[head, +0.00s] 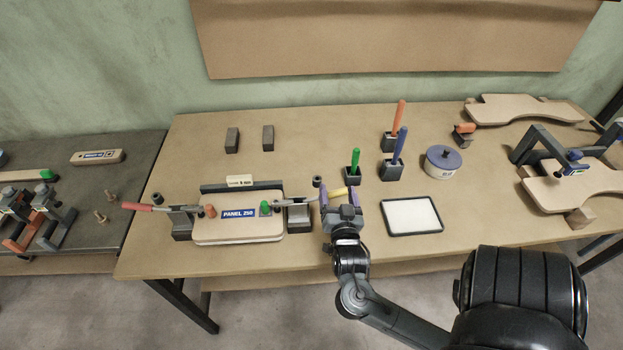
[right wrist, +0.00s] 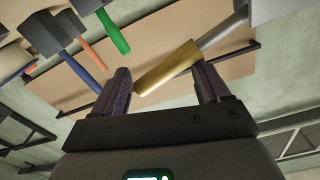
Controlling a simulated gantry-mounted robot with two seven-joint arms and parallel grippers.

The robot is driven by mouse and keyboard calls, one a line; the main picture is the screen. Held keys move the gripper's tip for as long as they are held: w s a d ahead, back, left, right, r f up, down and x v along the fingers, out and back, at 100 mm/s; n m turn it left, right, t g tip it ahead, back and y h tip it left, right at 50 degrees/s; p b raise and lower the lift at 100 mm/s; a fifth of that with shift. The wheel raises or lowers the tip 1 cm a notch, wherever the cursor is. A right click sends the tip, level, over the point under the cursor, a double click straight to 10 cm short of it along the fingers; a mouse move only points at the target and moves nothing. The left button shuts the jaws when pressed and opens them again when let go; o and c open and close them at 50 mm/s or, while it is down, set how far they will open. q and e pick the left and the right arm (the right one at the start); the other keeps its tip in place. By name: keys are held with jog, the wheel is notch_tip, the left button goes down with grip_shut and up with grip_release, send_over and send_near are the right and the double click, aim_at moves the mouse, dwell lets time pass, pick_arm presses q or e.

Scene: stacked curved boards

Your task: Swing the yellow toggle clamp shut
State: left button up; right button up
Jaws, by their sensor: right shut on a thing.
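The yellow toggle clamp's dark base (head: 299,215) stands at the right end of the PANEL 250 board (head: 238,225). Its metal arm runs left to a green tip (head: 265,207) over the board. Its yellow handle (head: 337,191) points out to the right, lying low. My right gripper (head: 340,195) is shut on this handle; in the right wrist view the yellow handle (right wrist: 168,68) crosses slantwise between the two fingers (right wrist: 165,75). Whether the green tip touches the board is too small to tell. My left gripper is not in view.
A second clamp with a red handle (head: 136,206) is at the board's left end, its orange tip (head: 209,211) by the board. A green-handled tool (head: 355,162) and a white-topped tray (head: 411,215) are close to my right gripper. The table's front left is clear.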

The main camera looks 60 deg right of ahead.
jog(key=shift+a+f+p, duration=0.45)
jog(key=shift+a+f, duration=0.05)
jog(key=shift+f, duration=0.15)
jog(key=shift+s+a+r, duration=0.1)
jog(key=shift+s+a, duration=0.1)
jog(key=shift+a, duration=0.05)
jog(key=v, duration=0.1)
jog(key=p+v, duration=0.1)
jog(key=v, duration=0.3)
jog(key=shift+a+f+p, duration=0.2)
jog(key=shift+f+p, duration=0.1)
jog(key=shift+c, duration=0.4)
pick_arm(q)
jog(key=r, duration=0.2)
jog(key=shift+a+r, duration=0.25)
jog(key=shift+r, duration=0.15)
pick_arm(e)
jog(key=shift+s+a+r, duration=0.2)
jog(key=shift+a+r, duration=0.05)
jog(key=shift+a, duration=0.05)
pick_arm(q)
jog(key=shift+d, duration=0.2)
pick_arm(e)
jog(key=shift+w+d+r, duration=0.1)
jog(key=shift+d+r, duration=0.05)
